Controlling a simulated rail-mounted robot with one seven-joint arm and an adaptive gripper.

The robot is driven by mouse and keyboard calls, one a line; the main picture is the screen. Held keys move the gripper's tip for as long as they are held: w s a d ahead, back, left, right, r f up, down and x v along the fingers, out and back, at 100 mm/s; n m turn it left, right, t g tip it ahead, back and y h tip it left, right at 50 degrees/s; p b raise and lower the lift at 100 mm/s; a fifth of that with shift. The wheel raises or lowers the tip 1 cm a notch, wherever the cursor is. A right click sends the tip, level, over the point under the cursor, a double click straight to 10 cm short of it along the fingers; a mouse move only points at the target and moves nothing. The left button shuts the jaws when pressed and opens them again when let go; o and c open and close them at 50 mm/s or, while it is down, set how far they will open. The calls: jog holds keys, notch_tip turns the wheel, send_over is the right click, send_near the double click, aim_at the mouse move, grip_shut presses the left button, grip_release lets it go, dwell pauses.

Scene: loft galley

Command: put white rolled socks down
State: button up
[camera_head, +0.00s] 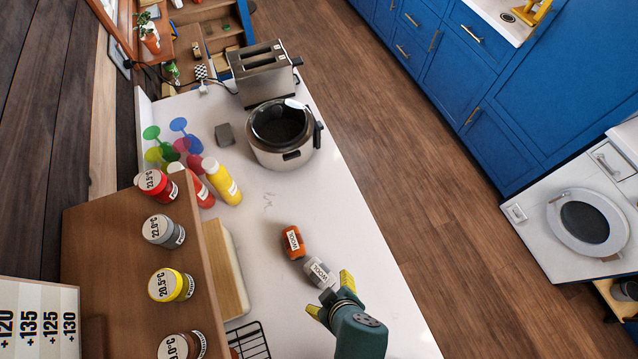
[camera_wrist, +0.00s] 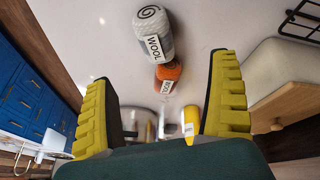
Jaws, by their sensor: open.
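The white rolled socks (camera_head: 319,273), a pale grey-white roll with a WOOL label, lie on the white counter (camera_head: 345,230). In the wrist view the roll (camera_wrist: 152,36) shows a spiral end and lies beyond the fingers. My gripper (camera_head: 331,297) is open, with its yellow fingertips just on the near side of the socks.
A wooden shelf (camera_head: 130,225) with several labelled jars stands at the left, beside a cream block (camera_head: 226,270) and a black wire rack (camera_head: 250,340). A rice cooker (camera_head: 282,135), toaster (camera_head: 264,72) and yellow bottle (camera_head: 222,181) stand farther back. The counter's right side is clear.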

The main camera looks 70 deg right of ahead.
aim_at(321, 276)
jog(key=x, duration=1)
jog(key=shift+f+b, duration=0.1)
jog(key=shift+b, duration=0.2)
jog(key=x, duration=0.5)
jog(key=shift+d, duration=0.45)
jog(key=c, duration=1.3)
